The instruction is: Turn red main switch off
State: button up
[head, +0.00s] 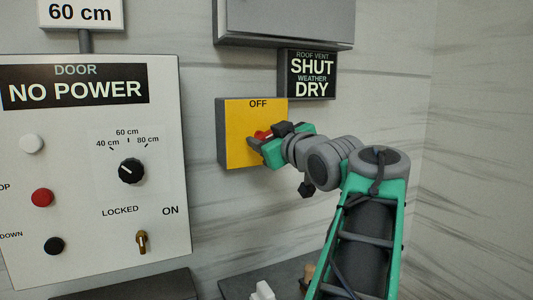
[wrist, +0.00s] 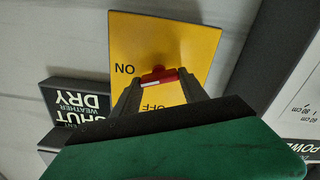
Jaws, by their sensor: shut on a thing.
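The red main switch (head: 262,134) sits on a yellow plate (head: 240,122) on the wall, with OFF printed at the plate's top. In the wrist view, the red handle (wrist: 158,75) lies roughly crosswise and slightly tilted, with a white stripe. ON is printed to its left there, and OFF shows upside down below it, partly covered. My gripper (head: 261,143) reaches in from the right and hides the plate's right part in the head view. Its fingers (wrist: 158,80) are shut on the red handle, one at each end.
A door panel (head: 90,215) to the left carries a NO POWER display (head: 75,91), buttons, a black knob (head: 131,171) and a key switch (head: 142,241). A ROOF VENT sign (head: 306,74) and a grey box (head: 285,20) are above. The wall at right is bare.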

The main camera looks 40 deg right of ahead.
jog(key=shift+a+f+n+b, duration=0.1)
jog(key=shift+f+n+b, duration=0.05)
jog(key=shift+n+b, duration=2.9)
jog(key=shift+a+f+n+b, duration=0.15)
jog(key=shift+n+b, duration=2.25)
jog(key=shift+n, duration=1.25)
jog(key=shift+d+n, duration=0.1)
jog(key=shift+n, duration=0.2)
jog(key=o, duration=1.4)
jog(key=shift+r, duration=0.1)
jog(key=v, duration=0.7)
jog(key=shift+s, duration=0.35)
